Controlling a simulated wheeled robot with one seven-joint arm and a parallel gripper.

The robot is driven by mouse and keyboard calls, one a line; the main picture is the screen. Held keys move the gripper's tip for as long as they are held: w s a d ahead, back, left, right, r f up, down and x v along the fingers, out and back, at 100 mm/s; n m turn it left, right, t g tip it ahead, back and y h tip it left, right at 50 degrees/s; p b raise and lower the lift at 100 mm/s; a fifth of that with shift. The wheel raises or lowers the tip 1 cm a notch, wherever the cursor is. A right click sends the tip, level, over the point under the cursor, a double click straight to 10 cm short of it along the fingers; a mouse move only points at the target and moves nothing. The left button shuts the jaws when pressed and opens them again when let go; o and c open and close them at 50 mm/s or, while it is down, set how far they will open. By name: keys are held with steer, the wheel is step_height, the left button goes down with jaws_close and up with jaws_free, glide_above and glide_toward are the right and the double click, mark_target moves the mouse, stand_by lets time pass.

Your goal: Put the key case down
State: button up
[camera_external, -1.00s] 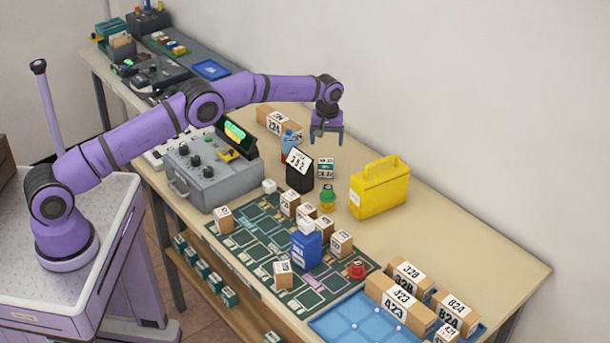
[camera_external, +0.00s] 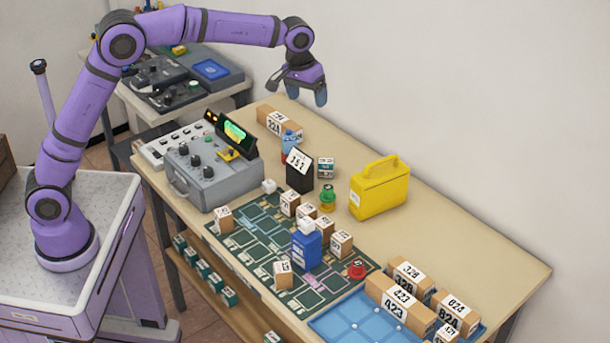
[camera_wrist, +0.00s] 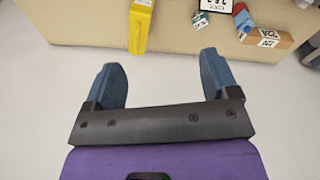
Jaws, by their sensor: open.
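The yellow case with a top handle (camera_external: 379,188), which I take to be the key case, stands upright on the table near its wall side. It also shows in the wrist view (camera_wrist: 140,24), at the top and ahead of the fingers. My gripper (camera_external: 298,92) is open and empty, raised well above the far part of the table and apart from the case. In the wrist view, the blue fingers of my gripper (camera_wrist: 162,72) are spread with nothing between them.
A grey control box (camera_external: 205,180), a green board (camera_external: 240,238) with small boxes and a blue tray (camera_external: 345,325) are nearby. Table right of the case is clear.

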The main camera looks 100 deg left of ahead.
steer(key=s+d+r+m+t, duration=0.1)
steer(key=s+d+r+m, duration=0.1)
steer(key=s+d+r, duration=0.35)
steer(key=s+d+r+m, duration=0.2)
steer(key=s+d, duration=0.5)
steer(key=s, duration=0.1)
steer(key=s+d+r+m+t, duration=0.1)
steer(key=s+d+r+m, duration=0.15)
steer(key=s+d, duration=0.45)
steer(key=s+d+f+m, duration=0.1)
steer(key=s+d+f, duration=0.1)
steer(key=s, duration=0.6)
steer(key=s+d+f+m+t, duration=0.1)
steer(key=s+d, duration=0.3)
steer(key=s, duration=0.4)
steer(key=s+d+f+m, duration=0.3)
steer(key=s+f, duration=0.1)
steer(key=s, duration=0.4)
steer(key=shift+d+t+h, duration=0.25)
steer(key=shift+t+h, duration=0.05)
steer(key=shift+f, duration=0.1)
